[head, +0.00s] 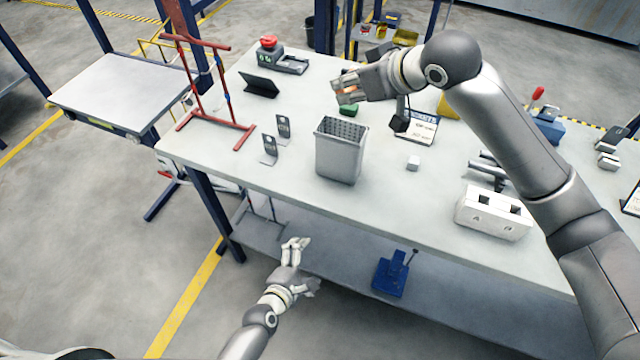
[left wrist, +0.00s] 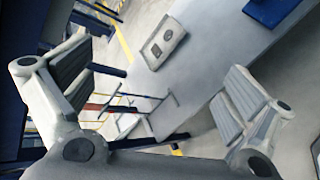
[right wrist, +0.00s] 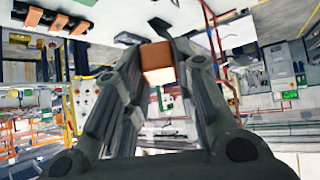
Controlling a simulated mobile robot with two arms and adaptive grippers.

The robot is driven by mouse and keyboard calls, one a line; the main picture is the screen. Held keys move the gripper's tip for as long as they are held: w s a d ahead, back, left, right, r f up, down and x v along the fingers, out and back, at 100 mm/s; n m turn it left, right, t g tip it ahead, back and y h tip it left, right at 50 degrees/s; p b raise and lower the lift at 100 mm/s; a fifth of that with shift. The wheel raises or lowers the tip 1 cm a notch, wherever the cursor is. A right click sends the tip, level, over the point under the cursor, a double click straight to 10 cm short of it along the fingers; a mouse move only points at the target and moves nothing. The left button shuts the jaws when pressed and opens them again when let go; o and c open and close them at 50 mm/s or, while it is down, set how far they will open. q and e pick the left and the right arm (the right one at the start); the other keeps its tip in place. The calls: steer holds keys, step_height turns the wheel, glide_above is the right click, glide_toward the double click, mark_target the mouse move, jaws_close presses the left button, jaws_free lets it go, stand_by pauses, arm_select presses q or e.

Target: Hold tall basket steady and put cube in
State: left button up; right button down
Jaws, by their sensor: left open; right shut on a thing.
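The tall grey basket (head: 340,159) stands upright on the table, its open top showing a perforated inside. My right gripper (head: 343,93) is above and just behind the basket in the head view. It is shut on an orange cube (head: 349,91), which also shows between the fingertips in the right wrist view (right wrist: 158,62). The cube is held in the air, apart from the basket. My left gripper (head: 296,243) is open and empty, below the table's front edge and apart from the basket. Its spread fingers show in the left wrist view (left wrist: 155,95).
A blue item (head: 391,274) sits on the lower shelf. The tabletop right of the basket is mostly clear.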

arm_select(q)
steer(key=w+d+r+n+t, duration=0.25)
steer(key=w+r+n, duration=0.2)
steer(key=r, duration=0.55)
steer(key=n+t+h, duration=0.1)
steer(key=n+t, duration=0.2)
steer(key=n, duration=0.6)
glide_toward(336, 156)
steer(key=shift+w+f, duration=0.2)
steer(key=shift+w, duration=0.45)
steer(key=x, duration=1.2)
steer(key=shift+s+d, duration=0.1)
steer(key=shift+r, duration=0.1)
steer(key=c, duration=0.8)
